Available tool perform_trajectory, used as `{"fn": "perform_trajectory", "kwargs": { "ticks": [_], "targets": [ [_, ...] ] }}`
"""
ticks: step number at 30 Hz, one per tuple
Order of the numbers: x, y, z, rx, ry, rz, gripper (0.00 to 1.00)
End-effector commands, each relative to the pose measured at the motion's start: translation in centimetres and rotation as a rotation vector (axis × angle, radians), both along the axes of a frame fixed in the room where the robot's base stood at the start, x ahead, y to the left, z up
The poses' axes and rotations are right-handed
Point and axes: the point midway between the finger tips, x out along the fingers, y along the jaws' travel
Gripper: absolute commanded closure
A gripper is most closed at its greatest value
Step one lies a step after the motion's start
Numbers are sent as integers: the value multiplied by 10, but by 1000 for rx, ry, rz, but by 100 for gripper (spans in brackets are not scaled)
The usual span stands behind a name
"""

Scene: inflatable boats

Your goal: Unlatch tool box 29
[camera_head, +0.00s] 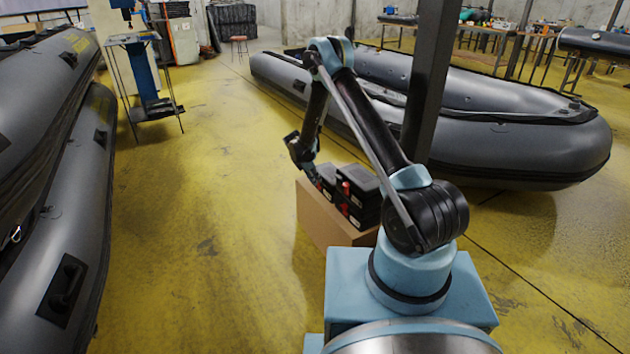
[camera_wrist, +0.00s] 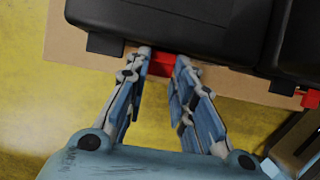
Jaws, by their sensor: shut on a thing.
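Black tool boxes with red latches sit on a cardboard box; no number is readable, so I cannot tell which is 29. One black tool box (camera_wrist: 190,30) fills the top of the wrist view, with a red latch (camera_wrist: 162,68) at its front edge. My gripper (camera_wrist: 161,60) has its two fingertips on either side of this latch, shut on it. A second black tool box (camera_wrist: 298,45) stands to the right, with its own red latch (camera_wrist: 310,98). In the head view, my gripper (camera_head: 318,182) reaches the left side of the stack; its fingertips are hard to make out.
The cardboard box (camera_head: 322,222) stands on the yellow floor. A dark post (camera_head: 430,80) rises close behind my arm. A grey inflatable boat (camera_head: 500,130) lies behind it, and stacked boats (camera_head: 75,180) line the left.

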Motion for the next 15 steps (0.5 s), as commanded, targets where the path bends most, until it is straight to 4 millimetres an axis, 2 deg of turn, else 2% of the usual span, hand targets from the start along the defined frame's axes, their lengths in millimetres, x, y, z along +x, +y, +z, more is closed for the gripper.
{"fn": "perform_trajectory", "kwargs": {
  "ticks": [15],
  "targets": [
    [-15,25,-17,-294,-200,6,100]
  ]
}}
